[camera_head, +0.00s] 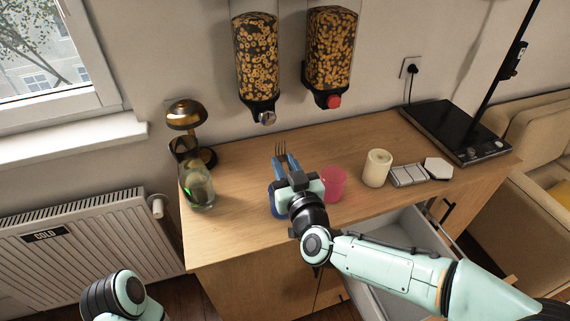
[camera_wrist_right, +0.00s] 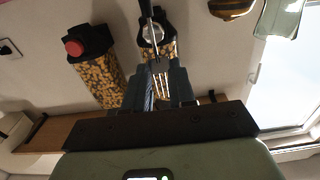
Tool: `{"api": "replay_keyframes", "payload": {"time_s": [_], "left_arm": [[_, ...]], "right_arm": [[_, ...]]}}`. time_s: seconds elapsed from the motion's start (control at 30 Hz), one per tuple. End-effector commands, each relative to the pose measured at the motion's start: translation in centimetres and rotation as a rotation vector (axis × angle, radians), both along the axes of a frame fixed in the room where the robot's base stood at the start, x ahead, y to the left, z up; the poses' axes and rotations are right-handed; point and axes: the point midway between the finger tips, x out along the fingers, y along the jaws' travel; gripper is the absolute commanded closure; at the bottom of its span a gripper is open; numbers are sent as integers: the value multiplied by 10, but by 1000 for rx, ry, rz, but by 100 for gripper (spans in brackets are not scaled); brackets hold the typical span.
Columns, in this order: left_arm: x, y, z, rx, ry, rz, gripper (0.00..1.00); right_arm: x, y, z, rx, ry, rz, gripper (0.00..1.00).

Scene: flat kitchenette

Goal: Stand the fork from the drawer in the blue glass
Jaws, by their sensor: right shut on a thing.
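The fork (camera_head: 280,151) stands tines up between the fingers of my right gripper (camera_head: 284,168), which is shut on it. In the right wrist view the gripper (camera_wrist_right: 163,82) shows its two dark fingers around thin metal. The blue glass (camera_head: 275,199) stands on the counter under the gripper, mostly hidden behind my wrist. I cannot tell whether the lower end of the fork is inside the glass. The drawer (camera_head: 407,236) is pulled open below the counter, partly covered by my right arm. My left gripper is out of view.
A pink glass (camera_head: 334,184) stands close right of the gripper. A candle (camera_head: 377,168), a grey tray (camera_head: 408,175) and a hob (camera_head: 455,130) lie farther right. A glass bottle (camera_head: 198,187) and a brass lamp (camera_head: 186,117) stand left. Cereal dispensers (camera_head: 256,58) hang behind.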

Motion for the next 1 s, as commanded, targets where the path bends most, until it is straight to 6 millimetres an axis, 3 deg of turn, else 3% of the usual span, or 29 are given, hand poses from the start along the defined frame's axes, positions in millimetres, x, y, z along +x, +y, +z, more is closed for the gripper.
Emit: {"api": "replay_keyframes", "payload": {"time_s": [0.37, 0.4, 0.47, 0.8, 1.0], "left_arm": [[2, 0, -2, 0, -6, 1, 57], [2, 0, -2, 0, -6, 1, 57], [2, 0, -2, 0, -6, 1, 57], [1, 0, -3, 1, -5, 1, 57], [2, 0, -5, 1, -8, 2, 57]], "right_arm": [[0, 0, -3, 0, -1, -1, 100], [0, 0, -3, 0, -1, -1, 62], [0, 0, -3, 0, -1, -1, 46], [-2, -1, -3, -1, 0, -1, 46], [-26, -9, -3, -4, -3, -3, 46]]}}
